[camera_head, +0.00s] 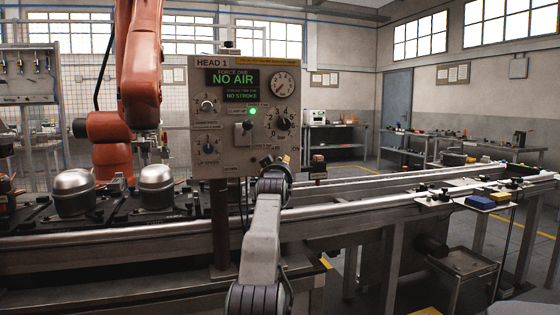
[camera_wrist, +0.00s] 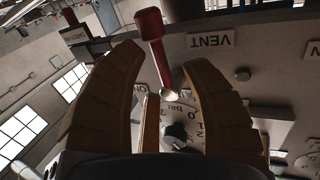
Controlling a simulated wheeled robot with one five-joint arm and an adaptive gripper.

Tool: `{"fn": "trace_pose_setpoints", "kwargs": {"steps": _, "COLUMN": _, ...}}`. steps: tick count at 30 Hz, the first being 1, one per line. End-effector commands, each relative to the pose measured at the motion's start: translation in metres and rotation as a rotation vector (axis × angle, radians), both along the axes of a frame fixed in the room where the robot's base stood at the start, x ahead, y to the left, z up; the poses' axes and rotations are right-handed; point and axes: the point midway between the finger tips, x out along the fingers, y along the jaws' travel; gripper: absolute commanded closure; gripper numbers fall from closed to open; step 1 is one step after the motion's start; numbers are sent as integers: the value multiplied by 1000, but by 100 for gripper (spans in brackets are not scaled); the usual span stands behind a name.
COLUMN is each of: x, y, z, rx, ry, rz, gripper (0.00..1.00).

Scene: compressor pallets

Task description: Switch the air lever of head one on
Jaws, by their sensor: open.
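The head one panel (camera_head: 245,115) reads "HEAD 1" and "NO AIR", with a green light lit. The air lever (camera_wrist: 151,42) has a red handle and a bright metal pivot end in the wrist view. It stands between the two tan fingers of my gripper (camera_wrist: 163,58), which are spread apart with gaps on both sides. A "VENT" label (camera_wrist: 211,40) shows upside down to the right of the handle. An "ON" label (camera_wrist: 140,88) is partly hidden by the left finger. In the head view my gripper (camera_head: 282,165) is at the panel's lower right edge and the lever is not clear there.
An orange robot arm (camera_head: 140,70) stands left of the panel. Silver compressor domes (camera_head: 74,192) sit on dark pallets at the left. The panel's post (camera_head: 220,225) stands left of my arm.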

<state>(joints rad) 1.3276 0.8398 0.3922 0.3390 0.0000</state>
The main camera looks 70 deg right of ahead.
Motion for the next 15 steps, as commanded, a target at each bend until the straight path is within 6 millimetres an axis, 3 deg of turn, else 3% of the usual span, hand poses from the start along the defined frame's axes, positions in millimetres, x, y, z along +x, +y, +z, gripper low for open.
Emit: {"fn": "trace_pose_setpoints", "kwargs": {"steps": 15, "x": 4, "y": -15, "z": 0, "rx": 0, "ry": 0, "rz": 0, "gripper": 57}}
